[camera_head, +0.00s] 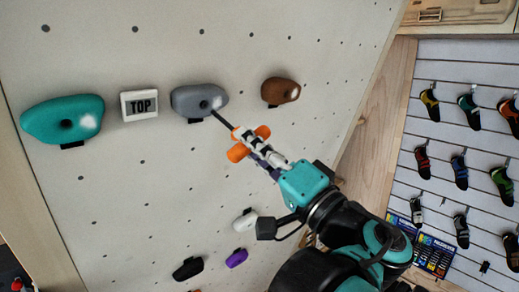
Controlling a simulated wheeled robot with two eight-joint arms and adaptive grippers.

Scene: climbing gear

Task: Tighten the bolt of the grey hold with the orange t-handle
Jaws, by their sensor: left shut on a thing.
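The grey hold (186,97) is on the pale climbing wall, right of the TOP sign. Its bolt hole (204,104) shows as a dark spot near its right end. My left gripper (249,142) is shut on the orange t-handle (237,153), below and right of the grey hold. The orange grip sticks out on both sides of the fingers. Its dark shaft points up-left, and its tip is at or just short of the bolt hole; I cannot tell whether it is seated. My right gripper is not in view.
A teal hold (62,119) and the TOP sign (139,105) are left of the grey hold, a brown hold (280,91) right. White (245,220), purple (236,258) and black (188,268) holds sit lower. Climbing shoes (429,104) hang on a slatted wall at right.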

